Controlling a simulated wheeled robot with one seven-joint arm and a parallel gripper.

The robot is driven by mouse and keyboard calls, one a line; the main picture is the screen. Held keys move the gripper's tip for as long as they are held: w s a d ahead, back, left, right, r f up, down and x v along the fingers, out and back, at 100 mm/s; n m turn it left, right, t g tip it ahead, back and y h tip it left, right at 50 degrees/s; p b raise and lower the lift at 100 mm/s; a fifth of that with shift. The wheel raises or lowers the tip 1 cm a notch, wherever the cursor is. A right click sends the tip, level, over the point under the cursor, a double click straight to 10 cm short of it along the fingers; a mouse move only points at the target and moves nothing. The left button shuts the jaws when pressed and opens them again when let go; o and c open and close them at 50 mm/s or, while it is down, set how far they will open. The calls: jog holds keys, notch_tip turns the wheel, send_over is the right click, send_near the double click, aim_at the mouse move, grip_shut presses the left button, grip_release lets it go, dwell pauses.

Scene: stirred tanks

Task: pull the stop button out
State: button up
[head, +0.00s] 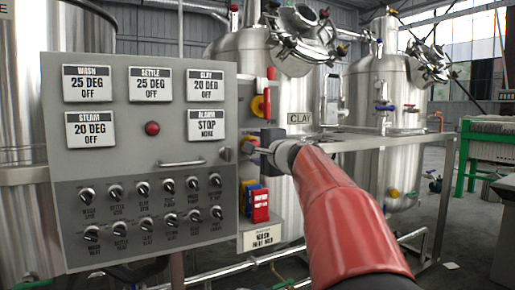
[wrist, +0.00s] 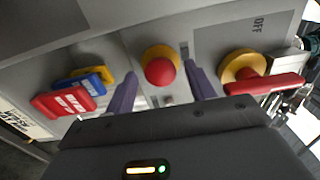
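The stop button (wrist: 160,71) is a round red knob on a yellow base, on a grey panel face. In the wrist view it sits between the two purple fingers of my gripper (wrist: 162,82). The fingers are spread, one on each side of the knob, with a gap visible on both sides. In the head view my gripper (head: 262,149) is at the right edge of the control panel and covers most of the button. I cannot tell whether the button is pressed in or out.
A red-handled rotary switch on a yellow disc (wrist: 243,66) is close by; it also shows above my gripper (head: 259,105). Red, blue and yellow tags (wrist: 63,101) hang on the other side. The control panel (head: 130,180) carries several knobs, a handle (head: 182,163) and signs.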

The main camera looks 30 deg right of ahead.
grip_shut()
jog(key=shift+s+f+b, duration=0.1)
jog(key=shift+s+b, duration=0.4)
jog(key=shift+b, duration=0.05)
jog(key=shift+o, duration=0.6)
grip_release()
jog(key=shift+s, duration=0.15)
jog(key=s+b, duration=0.1)
jog(key=s, duration=0.6)
jog(key=shift+s+d+b, duration=0.15)
jog(key=shift+s+b, duration=0.2)
